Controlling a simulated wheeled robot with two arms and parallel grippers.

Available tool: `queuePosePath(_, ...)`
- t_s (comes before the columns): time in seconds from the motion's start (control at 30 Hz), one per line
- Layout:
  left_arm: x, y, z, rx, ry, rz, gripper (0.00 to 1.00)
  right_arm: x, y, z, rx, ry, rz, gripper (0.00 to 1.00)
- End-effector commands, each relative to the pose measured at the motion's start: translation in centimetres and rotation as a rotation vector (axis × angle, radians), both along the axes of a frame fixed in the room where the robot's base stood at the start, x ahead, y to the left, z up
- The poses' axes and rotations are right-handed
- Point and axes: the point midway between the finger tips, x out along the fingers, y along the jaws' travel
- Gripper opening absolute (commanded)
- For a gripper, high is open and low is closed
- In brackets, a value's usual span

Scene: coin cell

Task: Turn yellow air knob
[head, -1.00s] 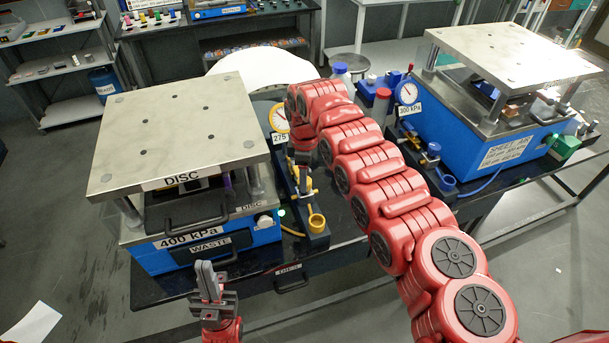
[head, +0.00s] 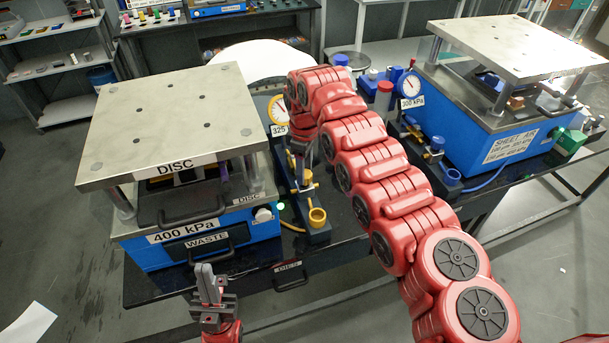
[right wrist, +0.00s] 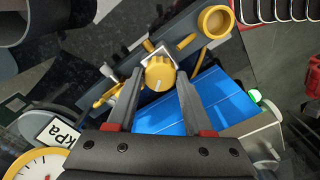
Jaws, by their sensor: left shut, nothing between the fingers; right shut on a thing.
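The yellow air knob (right wrist: 160,74) sits on the dark regulator bar between the two fingertips of my right gripper (right wrist: 159,76) in the right wrist view. The fingers are closed on its sides, and a pale mark shows on its face. My left gripper (head: 207,284) is shut and empty, in front of the DISC press.
The DISC press (head: 170,120), labelled 400 kPa, stands left of the regulator. A yellow ring holder (head: 317,217) is at the bar's near end. A second press (head: 510,125) with a blue-rimmed gauge (head: 409,84) stands at right. A drawer handle (head: 290,279) projects at the table front.

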Motion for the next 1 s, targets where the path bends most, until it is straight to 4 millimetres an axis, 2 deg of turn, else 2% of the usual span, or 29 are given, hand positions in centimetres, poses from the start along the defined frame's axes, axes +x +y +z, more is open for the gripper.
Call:
queuePosePath(0.03,0.0,0.0,-1.4,0.0,0.0,0.0,0.0,0.2,0.1,-0.6,0.001,-0.007,-0.04,0.0)
queuePosePath(0.1,0.0,0.0,-2.3,0.0,0.0,0.0,0.0,0.3,0.1,-0.5,0.003,-0.01,-0.108,0.0)
queuePosePath(0.4,0.0,0.0,-5.3,0.0,0.0,0.0,0.0,0.2,0.1,-0.2,0.004,-0.009,-0.378,0.0)
queuePosePath(0.7,0.0,0.0,-6.8,0.0,0.0,0.0,0.0,0.2,0.0,0.0,0.003,-0.008,-0.571,0.0)
queuePosePath(1.0,0.0,0.0,-7.4,0.0,0.0,0.0,0.0,0.2,0.1,0.2,0.002,-0.009,-0.657,0.0)
